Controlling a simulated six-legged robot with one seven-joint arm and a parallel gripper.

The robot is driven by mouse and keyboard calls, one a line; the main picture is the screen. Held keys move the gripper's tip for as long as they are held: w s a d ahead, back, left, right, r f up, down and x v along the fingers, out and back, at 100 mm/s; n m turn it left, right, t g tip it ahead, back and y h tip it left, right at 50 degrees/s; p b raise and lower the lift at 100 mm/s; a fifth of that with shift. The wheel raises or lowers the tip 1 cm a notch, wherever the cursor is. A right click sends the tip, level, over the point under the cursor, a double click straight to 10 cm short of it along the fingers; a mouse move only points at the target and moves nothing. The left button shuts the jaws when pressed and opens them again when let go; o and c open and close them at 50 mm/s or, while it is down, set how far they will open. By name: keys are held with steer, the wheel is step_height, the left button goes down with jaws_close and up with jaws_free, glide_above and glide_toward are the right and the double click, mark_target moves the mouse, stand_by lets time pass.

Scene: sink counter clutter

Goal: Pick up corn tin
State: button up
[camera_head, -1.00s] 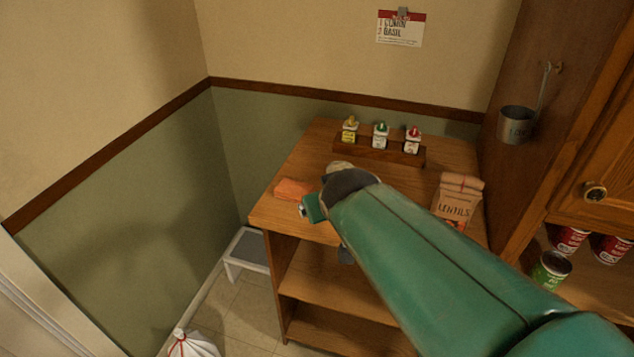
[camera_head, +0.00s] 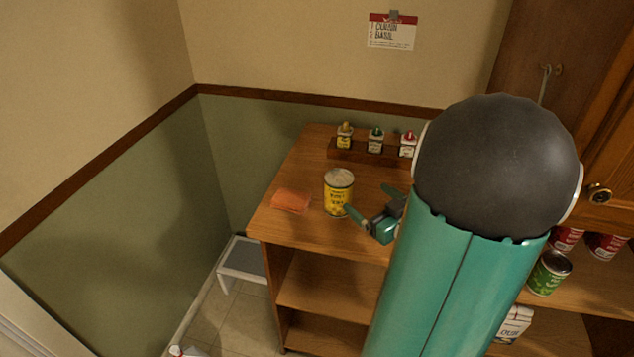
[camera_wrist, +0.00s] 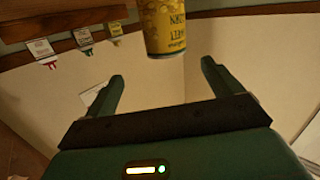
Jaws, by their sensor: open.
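The corn tin (camera_head: 338,193) is a yellow can with a pale lid, standing upright on the wooden counter (camera_head: 300,236), right of an orange cloth. In the wrist view the tin (camera_wrist: 163,27) appears upside down at the top centre, its upper part cut off by the picture edge. My gripper (camera_head: 370,205) is open and empty, just right of the tin, fingers pointing toward it. In the wrist view both fingers of my gripper (camera_wrist: 162,72) are spread, with the tin beyond the tips and a gap between. Whether a finger touches it cannot be told in the head view.
The orange cloth (camera_head: 291,201) lies left of the tin. A wooden rack (camera_head: 362,153) with three small bottles stands behind. Red tins (camera_head: 606,246) and a green tin (camera_head: 550,273) sit on a shelf at right. A step stool (camera_head: 243,262) is on the floor.

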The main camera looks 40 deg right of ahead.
mark_target(340, 177)
steer(key=shift+t+y, duration=0.5)
steer(key=shift+y, duration=0.1)
steer(key=w, duration=1.1)
steer(key=shift+w+f, duration=0.1)
steer(key=shift+w, duration=0.2)
steer(key=c, duration=1.8)
